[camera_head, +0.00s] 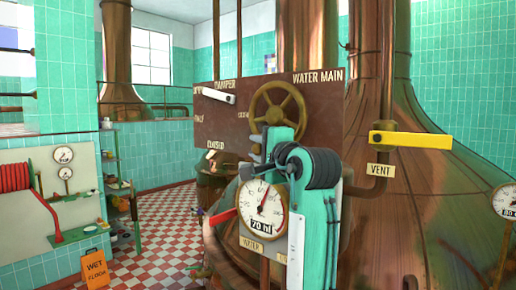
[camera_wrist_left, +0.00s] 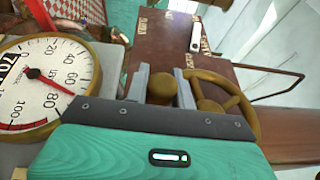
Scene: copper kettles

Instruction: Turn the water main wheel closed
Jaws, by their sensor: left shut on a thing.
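The water main wheel (camera_head: 281,107) is a brass handwheel with spokes on a brown panel, under the label WATER MAIN. It also shows in the left wrist view (camera_wrist_left: 238,98). My left gripper (camera_head: 254,147) is at the wheel's lower left in the head view. In the left wrist view its two grey fingers (camera_wrist_left: 161,84) are shut on a rounded brass knob (camera_wrist_left: 161,90), which appears to be part of the wheel. My teal wrist hides the lower part of the wheel in the head view. My right gripper is not in view.
A round gauge (camera_head: 263,211) reading 70 hl stands close beside my left arm. A white damper lever (camera_head: 219,96) is on the panel (camera_head: 222,128), left of the wheel. A yellow vent lever (camera_head: 410,140) sticks out at right, before a large copper kettle (camera_head: 425,205).

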